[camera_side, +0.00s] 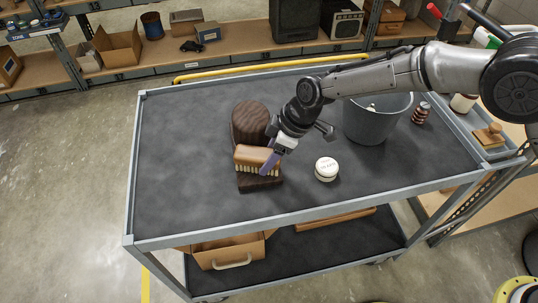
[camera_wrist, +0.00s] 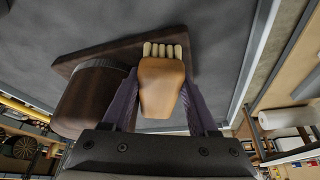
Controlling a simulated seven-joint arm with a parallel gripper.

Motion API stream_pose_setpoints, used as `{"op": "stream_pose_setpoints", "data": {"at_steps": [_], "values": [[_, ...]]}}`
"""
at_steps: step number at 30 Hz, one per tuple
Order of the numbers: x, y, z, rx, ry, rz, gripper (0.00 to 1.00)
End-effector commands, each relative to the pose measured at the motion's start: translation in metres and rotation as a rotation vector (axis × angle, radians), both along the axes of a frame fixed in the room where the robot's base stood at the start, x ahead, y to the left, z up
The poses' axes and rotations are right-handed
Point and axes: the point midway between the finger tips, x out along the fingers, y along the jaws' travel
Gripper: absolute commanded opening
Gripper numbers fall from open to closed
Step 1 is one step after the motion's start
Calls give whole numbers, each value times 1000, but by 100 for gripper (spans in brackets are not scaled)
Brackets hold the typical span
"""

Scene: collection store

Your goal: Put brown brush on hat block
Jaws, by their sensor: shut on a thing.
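The brown brush (camera_side: 257,154) has a tan wooden back and pale bristles. My gripper (camera_side: 270,162) is shut on it, with purple fingers on both sides of its back. The wrist view shows the brush (camera_wrist: 162,88) between the fingers (camera_wrist: 160,105), bristles at the far end. The hat block is dark brown wood, with a rounded dome (camera_side: 250,122) on a flat base (camera_side: 262,184). In the side view the brush is over the base, in front of the dome. The hat block (camera_wrist: 88,98) also shows at left in the wrist view. I cannot tell whether the brush touches the base.
A white lettered ball (camera_side: 326,169) lies right of the hat block on the dark cart top (camera_side: 180,180). A grey bucket (camera_side: 372,122) and a striped object (camera_side: 421,113) stand farther right. The left part of the cart top is clear.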

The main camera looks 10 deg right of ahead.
Motion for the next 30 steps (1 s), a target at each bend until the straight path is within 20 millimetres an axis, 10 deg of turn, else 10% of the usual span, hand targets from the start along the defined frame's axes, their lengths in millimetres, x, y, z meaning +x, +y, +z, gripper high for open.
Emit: {"op": "stream_pose_setpoints", "data": {"at_steps": [4, 5, 7, 19, 30], "values": [[0, 0, -2, 0, 0, 0, 1], [0, 0, -3, 0, 0, 0, 61], [0, 0, -3, 0, 0, 0, 72], [0, -1, 5, 1, 0, -1, 72], [-10, -26, 69, 2, -3, -1, 72]]}}
